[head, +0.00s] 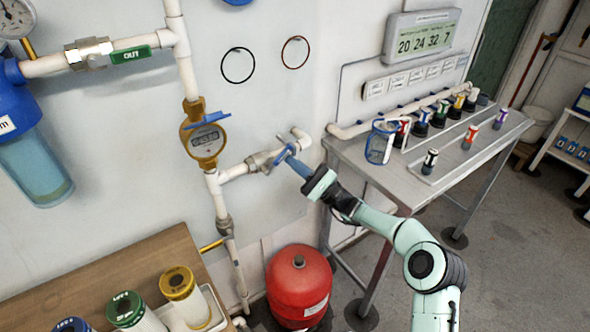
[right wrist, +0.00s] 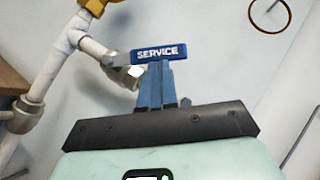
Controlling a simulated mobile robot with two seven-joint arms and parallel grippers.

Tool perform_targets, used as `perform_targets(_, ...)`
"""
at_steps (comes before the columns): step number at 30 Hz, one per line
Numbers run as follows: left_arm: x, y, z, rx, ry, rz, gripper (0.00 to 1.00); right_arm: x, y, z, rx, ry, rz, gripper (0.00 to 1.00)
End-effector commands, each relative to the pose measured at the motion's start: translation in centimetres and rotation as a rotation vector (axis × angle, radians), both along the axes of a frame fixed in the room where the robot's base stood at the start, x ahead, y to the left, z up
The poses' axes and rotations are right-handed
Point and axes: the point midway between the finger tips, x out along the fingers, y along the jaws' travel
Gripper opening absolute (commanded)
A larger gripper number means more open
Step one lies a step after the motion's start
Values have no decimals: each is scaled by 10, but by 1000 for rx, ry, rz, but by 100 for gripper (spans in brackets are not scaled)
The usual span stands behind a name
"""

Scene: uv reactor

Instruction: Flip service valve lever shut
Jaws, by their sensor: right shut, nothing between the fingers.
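The service valve (head: 262,160) sits on a short white branch pipe on the wall. Its blue lever (head: 283,155) is partly hidden by my right gripper in the head view. In the right wrist view the lever (right wrist: 158,53) shows its SERVICE label and lies across the picture just past the fingertips. My right gripper (head: 291,161) is shut and empty, with its blue fingers (right wrist: 155,85) at the lever. I cannot tell whether they touch it. My left gripper is not in view.
A brass meter (head: 205,141) is on the vertical pipe to the left. A red tank (head: 299,285) stands below the valve. A metal table (head: 440,178) with several small bottles is at right, and a wooden bench (head: 100,275) with canisters is at lower left.

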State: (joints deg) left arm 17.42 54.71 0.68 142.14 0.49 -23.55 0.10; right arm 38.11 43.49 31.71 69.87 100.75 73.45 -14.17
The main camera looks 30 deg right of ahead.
Motion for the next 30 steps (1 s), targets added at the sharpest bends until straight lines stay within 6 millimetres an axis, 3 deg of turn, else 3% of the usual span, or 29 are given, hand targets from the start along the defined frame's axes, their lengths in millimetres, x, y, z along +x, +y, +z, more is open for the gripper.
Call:
perform_targets(15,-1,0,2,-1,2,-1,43,-2,15,37,-488,-73,2,0)
perform_targets(30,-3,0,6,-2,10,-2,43,-4,33,52,-821,-116,3,0)
